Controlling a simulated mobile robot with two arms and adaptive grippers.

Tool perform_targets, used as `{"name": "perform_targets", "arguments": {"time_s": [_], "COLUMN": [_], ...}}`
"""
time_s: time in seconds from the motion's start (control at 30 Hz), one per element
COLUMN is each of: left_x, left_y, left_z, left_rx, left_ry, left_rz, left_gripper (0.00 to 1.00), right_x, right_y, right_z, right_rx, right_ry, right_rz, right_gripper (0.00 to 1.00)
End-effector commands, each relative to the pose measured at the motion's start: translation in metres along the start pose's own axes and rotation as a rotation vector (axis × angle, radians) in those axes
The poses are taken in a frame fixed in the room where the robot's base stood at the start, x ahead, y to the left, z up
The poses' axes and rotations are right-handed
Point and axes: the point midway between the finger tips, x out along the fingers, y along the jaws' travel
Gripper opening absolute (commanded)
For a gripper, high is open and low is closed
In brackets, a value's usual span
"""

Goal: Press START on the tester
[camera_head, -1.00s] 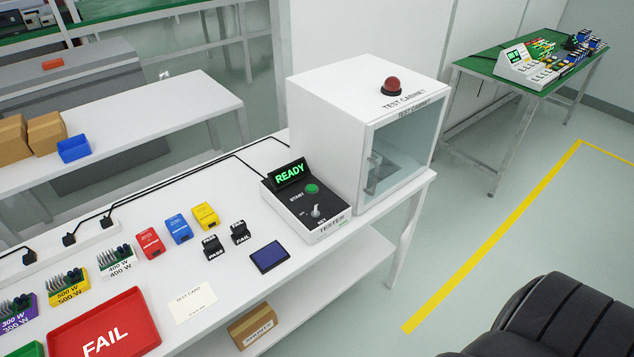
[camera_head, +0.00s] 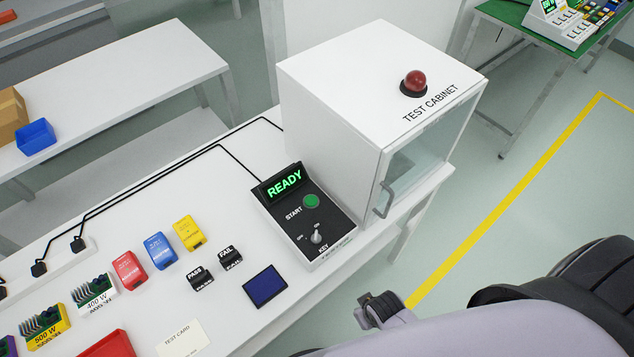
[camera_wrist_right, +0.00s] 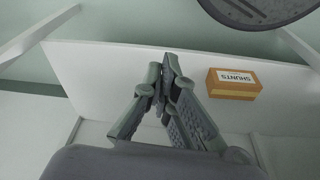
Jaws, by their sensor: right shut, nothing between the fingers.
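The tester (camera_head: 305,215) is a black-topped box on the white bench, left of the test cabinet. Its display (camera_head: 284,184) reads READY in green. The round green START button (camera_head: 311,201) sits below the display, with a key switch (camera_head: 317,237) under it. In the head view my right arm comes in at the lower right, and part of its wrist shows beside the bench's front edge, apart from the tester. In the right wrist view my right gripper (camera_wrist_right: 168,75) is shut and empty, its fingertips together. My left gripper is not in view.
The white test cabinet (camera_head: 350,85), with a red dome light (camera_head: 414,82), stands right of the tester. Left of it lie PASS and FAIL blocks (camera_head: 229,257), a blue pad (camera_head: 265,286) and coloured adapters (camera_head: 160,250). A SHUNTS box (camera_wrist_right: 233,84) sits on the lower shelf.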

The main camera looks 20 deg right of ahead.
Motion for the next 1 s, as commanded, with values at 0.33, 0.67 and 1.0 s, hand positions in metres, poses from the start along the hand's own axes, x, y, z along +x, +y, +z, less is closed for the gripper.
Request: {"name": "perform_targets", "arguments": {"time_s": [0.33, 0.67, 1.0], "left_x": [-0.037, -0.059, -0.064], "left_y": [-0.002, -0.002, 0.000], "left_z": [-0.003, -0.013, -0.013], "left_rx": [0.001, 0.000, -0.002], "left_ry": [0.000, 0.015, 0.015], "left_rz": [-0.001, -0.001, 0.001], "left_gripper": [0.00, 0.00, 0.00], "right_x": [-0.158, -0.282, -0.312], "right_y": [0.002, -0.031, -0.070], "right_z": [-0.092, -0.192, -0.284], "right_rx": [-0.095, -0.596, -1.619], "right_ry": [0.113, 0.357, 0.601], "right_rz": [0.004, 0.031, 0.281], "right_gripper": [0.00, 0.00, 0.00]}}
